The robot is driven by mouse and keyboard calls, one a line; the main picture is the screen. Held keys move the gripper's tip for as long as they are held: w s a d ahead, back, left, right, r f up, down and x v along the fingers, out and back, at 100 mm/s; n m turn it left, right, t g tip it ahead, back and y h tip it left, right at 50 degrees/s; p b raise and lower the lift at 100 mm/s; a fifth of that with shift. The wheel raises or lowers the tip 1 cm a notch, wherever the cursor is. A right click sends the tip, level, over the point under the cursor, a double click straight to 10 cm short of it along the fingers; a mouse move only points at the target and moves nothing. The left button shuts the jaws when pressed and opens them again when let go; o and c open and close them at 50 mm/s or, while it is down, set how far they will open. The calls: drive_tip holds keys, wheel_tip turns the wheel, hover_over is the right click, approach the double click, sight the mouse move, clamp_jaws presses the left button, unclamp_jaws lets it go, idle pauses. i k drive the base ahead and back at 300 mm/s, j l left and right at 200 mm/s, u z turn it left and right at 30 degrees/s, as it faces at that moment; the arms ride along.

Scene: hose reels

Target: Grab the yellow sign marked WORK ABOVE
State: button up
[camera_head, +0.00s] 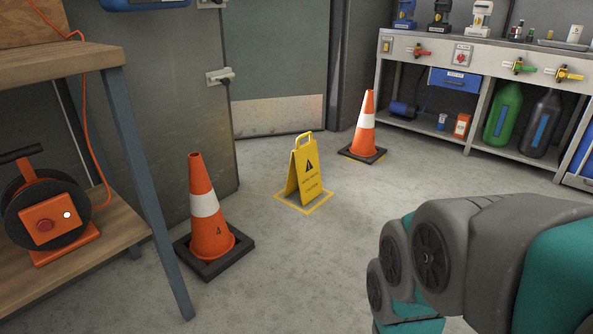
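A yellow A-frame floor sign (307,172) stands upright on the concrete floor near the middle of the view. It has a handle at its top, a black triangle symbol and small lettering too small to read for certain. It stands within a yellow outline marked on the floor. My arm shows at the lower right, apart from the sign. My gripper is not in view.
An orange cone (207,215) stands left of the sign, and another cone (367,128) stands behind it to the right. A wooden bench (58,60) with a hose or cable reel (45,212) is at left. A workbench (425,80) stands at back right. Floor in front of the sign is clear.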

sight(304, 173)
drive_tip(key=i+j+u, duration=0.1)
drive_tip(key=i+j, duration=0.15)
drive_tip(key=i, duration=0.35)
drive_tip(key=i+j, duration=0.15)
drive_tip(key=i, duration=0.4)
drive_tip(key=i+j+u, duration=0.15)
drive_tip(key=i, duration=0.45)
